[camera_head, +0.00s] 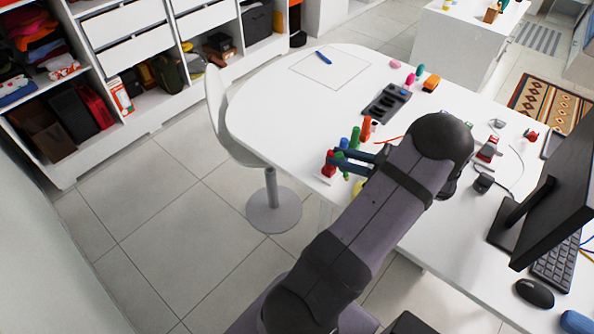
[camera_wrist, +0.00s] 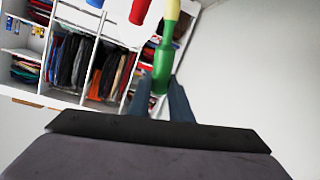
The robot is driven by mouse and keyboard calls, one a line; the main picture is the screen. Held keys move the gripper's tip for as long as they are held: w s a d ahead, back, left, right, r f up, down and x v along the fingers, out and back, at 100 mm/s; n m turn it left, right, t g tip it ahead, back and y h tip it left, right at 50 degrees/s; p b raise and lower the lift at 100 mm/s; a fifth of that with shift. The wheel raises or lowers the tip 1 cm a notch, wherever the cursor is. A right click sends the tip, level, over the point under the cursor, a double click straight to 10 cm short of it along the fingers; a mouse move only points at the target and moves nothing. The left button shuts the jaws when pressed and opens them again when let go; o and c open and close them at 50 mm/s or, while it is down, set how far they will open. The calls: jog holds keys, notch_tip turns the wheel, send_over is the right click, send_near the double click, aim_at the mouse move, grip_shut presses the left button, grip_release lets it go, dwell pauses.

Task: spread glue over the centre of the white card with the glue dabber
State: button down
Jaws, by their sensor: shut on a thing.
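My gripper (camera_head: 338,160) is over the near left edge of the white table. In the wrist view its two blue-grey fingers (camera_wrist: 160,88) are shut on a green handle with a pale yellow end, which looks like the glue dabber (camera_wrist: 162,62). In the head view the dabber is small, crowded by other coloured things and partly hidden by the fingers. The white card (camera_head: 335,76) lies flat at the far left of the table, well away from my gripper. A blue stick (camera_head: 323,57) lies on it. The wrist view does not show the card.
Coloured upright sticks, one of them orange (camera_head: 366,127), stand close to my gripper. A monitor (camera_head: 560,195) and keyboard (camera_head: 556,262) are at right. A white chair (camera_head: 228,115) stands at the table's left side.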

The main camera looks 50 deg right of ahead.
jog(key=s+d+r+m, duration=0.1)
jog(key=s+d+r, duration=0.2)
jog(key=s+r, duration=0.1)
jog(key=shift+s+d+r+g+h, duration=0.15)
jog(key=shift+d+r+g+h, duration=0.15)
jog(key=shift+r+g, duration=0.1)
jog(key=shift+f, duration=0.2)
jog(key=shift+f+b, duration=2.75)
jog(key=shift+f, duration=0.1)
jog(key=shift+f+b, duration=0.3)
jog(key=shift+f, duration=0.3)
jog(key=shift+r, duration=0.1)
notch_tip(320, 180, up, 7)
jog(key=p, duration=0.6)
dwell(0.4)
